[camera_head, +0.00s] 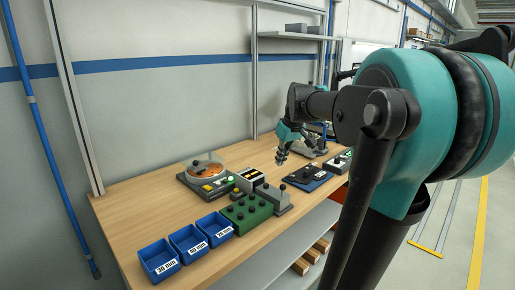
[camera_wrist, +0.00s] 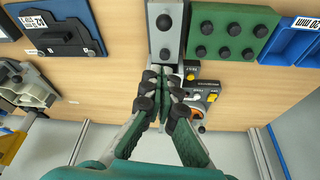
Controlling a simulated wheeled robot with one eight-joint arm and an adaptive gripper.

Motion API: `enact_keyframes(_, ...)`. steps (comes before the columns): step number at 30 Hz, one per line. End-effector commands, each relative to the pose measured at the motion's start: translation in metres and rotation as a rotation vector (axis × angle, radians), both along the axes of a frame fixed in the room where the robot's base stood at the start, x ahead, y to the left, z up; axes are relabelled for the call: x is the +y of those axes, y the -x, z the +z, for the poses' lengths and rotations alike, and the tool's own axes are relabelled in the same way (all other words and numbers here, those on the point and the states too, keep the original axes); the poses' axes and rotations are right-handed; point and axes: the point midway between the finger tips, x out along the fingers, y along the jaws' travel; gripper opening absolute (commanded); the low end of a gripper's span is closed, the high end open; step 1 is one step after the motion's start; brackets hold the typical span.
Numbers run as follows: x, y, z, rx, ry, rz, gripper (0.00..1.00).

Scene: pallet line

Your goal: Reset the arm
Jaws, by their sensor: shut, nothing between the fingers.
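My gripper (camera_head: 283,156) hangs from my arm above the wooden bench (camera_head: 133,201), over its middle part. In the wrist view my gripper (camera_wrist: 168,78) is shut, with its fingers together and nothing between them. Below it in that view are a grey block with black knobs (camera_wrist: 165,45) and, partly hidden behind the fingers, a device with yellow and orange parts (camera_wrist: 207,88). The gripper appears to be above the bench things and apart from them.
Blue bins (camera_head: 160,260) stand at the bench's near left, beside a green block with black knobs (camera_head: 246,215). A round-topped device (camera_head: 206,174) stands behind them. A blue-based fixture (camera_head: 308,177) lies right of these. A shelf post (camera_head: 254,75) rises behind the bench.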

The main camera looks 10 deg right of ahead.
Motion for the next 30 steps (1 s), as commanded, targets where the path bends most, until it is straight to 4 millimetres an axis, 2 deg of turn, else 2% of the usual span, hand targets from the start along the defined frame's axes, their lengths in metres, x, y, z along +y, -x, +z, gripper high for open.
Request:
enact_keyframes(5,0.009,0.046,-0.074,0.003,0.002,-0.103,0.0)
enact_keyframes(9,0.015,0.099,-0.141,0.002,0.003,-0.21,0.0)
enact_keyframes(12,0.017,0.138,-0.183,-0.003,0.001,-0.282,0.0)
enact_keyframes(15,0.017,0.172,-0.214,-0.009,-0.002,-0.337,0.0)
enact_keyframes(18,0.017,0.195,-0.233,-0.013,-0.004,-0.377,0.0)
enact_keyframes(21,0.017,0.207,-0.243,-0.017,-0.006,-0.398,0.0)
enact_keyframes(30,0.016,0.21,-0.246,-0.018,-0.006,-0.405,0.0)
